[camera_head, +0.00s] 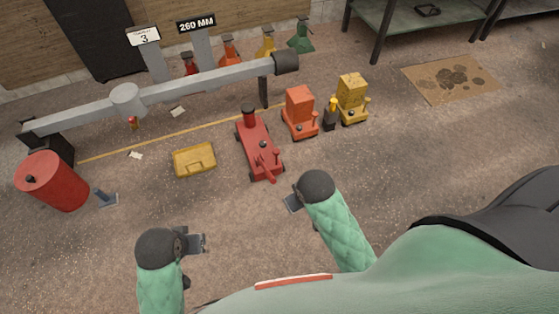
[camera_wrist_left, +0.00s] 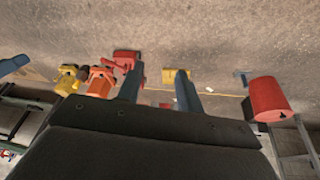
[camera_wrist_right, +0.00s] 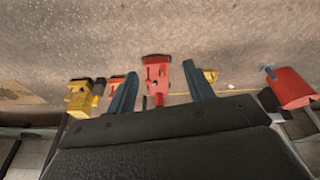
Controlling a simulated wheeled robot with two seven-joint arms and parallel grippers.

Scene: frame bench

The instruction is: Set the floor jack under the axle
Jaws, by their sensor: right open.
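A long grey axle (camera_head: 200,90) with a round middle housing spans the back left, raised above the floor. A red floor jack (camera_head: 258,148) stands on the floor in front of it, its handle end towards me. An orange jack (camera_head: 300,115) and a yellow jack (camera_head: 351,104) stand to its right. My right gripper (camera_head: 292,203) is open and empty, just nearer to me than the red jack, which shows beyond its fingers in the right wrist view (camera_wrist_right: 157,90). My left gripper (camera_head: 201,243) is open and empty over bare floor at front left.
A red drum (camera_head: 52,185) stands at left below the axle's end. A yellow toolbox (camera_head: 195,160) lies left of the red jack. Signs reading 3 (camera_head: 144,37) and 260 MM (camera_head: 197,23) stand behind the axle. A stained mat (camera_head: 425,75) lies at right. The front floor is clear.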

